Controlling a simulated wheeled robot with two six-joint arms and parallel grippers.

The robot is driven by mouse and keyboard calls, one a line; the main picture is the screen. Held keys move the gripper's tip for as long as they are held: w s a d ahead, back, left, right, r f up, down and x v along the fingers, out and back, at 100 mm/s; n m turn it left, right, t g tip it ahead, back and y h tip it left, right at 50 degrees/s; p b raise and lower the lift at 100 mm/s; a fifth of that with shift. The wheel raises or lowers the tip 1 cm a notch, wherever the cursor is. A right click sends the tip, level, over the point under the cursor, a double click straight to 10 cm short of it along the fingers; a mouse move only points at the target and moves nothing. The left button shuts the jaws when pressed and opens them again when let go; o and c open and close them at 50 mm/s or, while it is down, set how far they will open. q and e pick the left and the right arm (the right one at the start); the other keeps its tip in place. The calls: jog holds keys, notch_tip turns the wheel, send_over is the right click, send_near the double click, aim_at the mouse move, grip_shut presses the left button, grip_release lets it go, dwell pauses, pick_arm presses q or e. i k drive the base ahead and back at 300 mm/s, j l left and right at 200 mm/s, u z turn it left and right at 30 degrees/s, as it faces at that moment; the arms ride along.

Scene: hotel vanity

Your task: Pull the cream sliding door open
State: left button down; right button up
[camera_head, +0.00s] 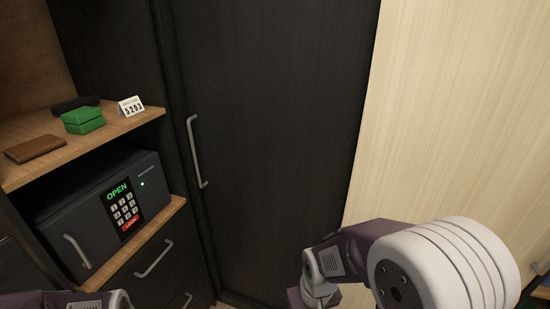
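The cream sliding door (455,110) fills the right side of the head view, with pale vertical wood grain. Its left edge meets a dark panel (275,120) that carries a vertical metal handle (196,152). My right arm crosses in front of the cream door's lower part and hides some of it. A small pale metal piece shows at the far right edge; I cannot tell if it is the cream door's handle. My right gripper's fingers are not visible. Only a part of my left arm shows at the bottom left, and its gripper is out of frame.
On the left, a wooden shelf (135,121) holds a green box (83,121), a brown wallet (36,148), a dark case (76,103) and a number card (131,106). Below is a dark safe (75,208) reading OPEN, above drawers with metal handles (154,260).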

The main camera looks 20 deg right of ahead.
aim_at(455, 121)
jog(key=z, duration=2.15)
